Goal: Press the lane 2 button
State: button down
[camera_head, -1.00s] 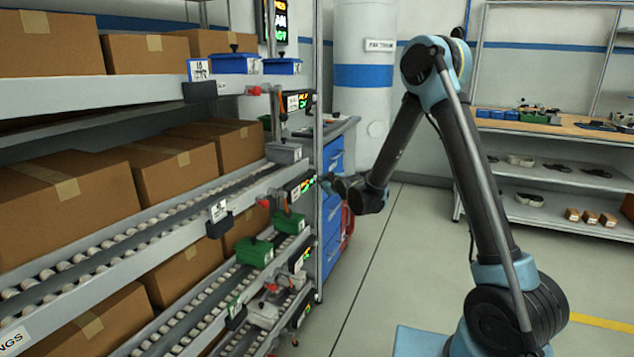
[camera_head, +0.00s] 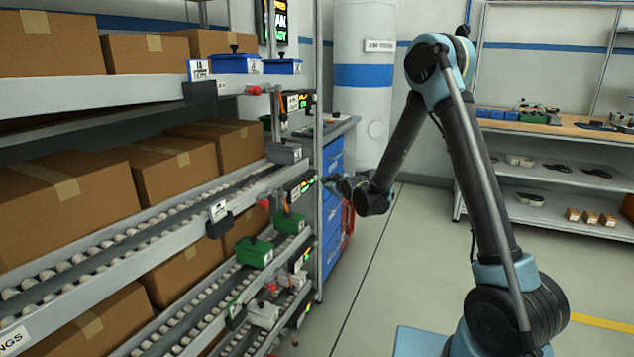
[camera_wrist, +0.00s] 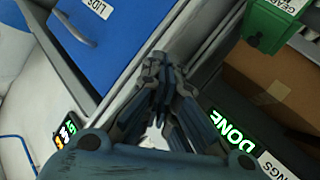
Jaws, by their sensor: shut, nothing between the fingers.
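My gripper (camera_head: 329,183) is shut and empty. It hangs just right of the rack's front edge, close to a lit display (camera_head: 300,188) at the middle level. In the wrist view my gripper's dark fingers (camera_wrist: 160,72) are together, left of a display lit green with "DONE" (camera_wrist: 231,126). A second lit display (camera_wrist: 65,134) shows at the left, partly cut by my gripper body. More lit displays stand on the rack front, one above (camera_head: 298,103) and one below (camera_head: 300,258). I cannot read which is lane 2, and no button is clear at the fingertips.
The roller rack holds cardboard boxes (camera_head: 175,170), green bins (camera_head: 254,252) and blue bins (camera_head: 235,63). Red knobs (camera_head: 254,90) stick out at its front. A blue drawer cabinet (camera_head: 333,210) stands behind my gripper. The floor (camera_head: 400,270) between rack and bench is clear.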

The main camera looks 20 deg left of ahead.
jog(key=shift+s+d, duration=0.2)
jog(key=shift+d, duration=2.3)
jog(key=s+d+r+m+g+h, duration=0.1)
jog(key=s+d+r+m+h, duration=0.15)
jog(key=d, duration=0.75)
jog(key=s+d+r+m+g+h, duration=0.1)
jog(key=s+d+r+m+h, duration=0.2)
jog(key=d, duration=0.7)
jog(key=s+d+r+m+g+h, duration=0.15)
jog(key=s+d, duration=0.35)
jog(key=d, duration=0.5)
jog(key=s+d+f+m+g+h, duration=0.1)
jog(key=s+d+f+m, duration=0.1)
jog(key=s+d, duration=0.4)
jog(key=s+d+f+m+g+h, duration=0.1)
jog(key=s+d, duration=0.6)
jog(key=s, duration=0.7)
jog(key=s+d+f+m+g, duration=0.3)
jog(key=s+d, duration=0.3)
jog(key=s, duration=0.4)
jog(key=shift+s+d+f+m+h, duration=0.2)
jog(key=shift+s+d+m+h, duration=0.1)
jog(key=shift+d+m+h, duration=0.1)
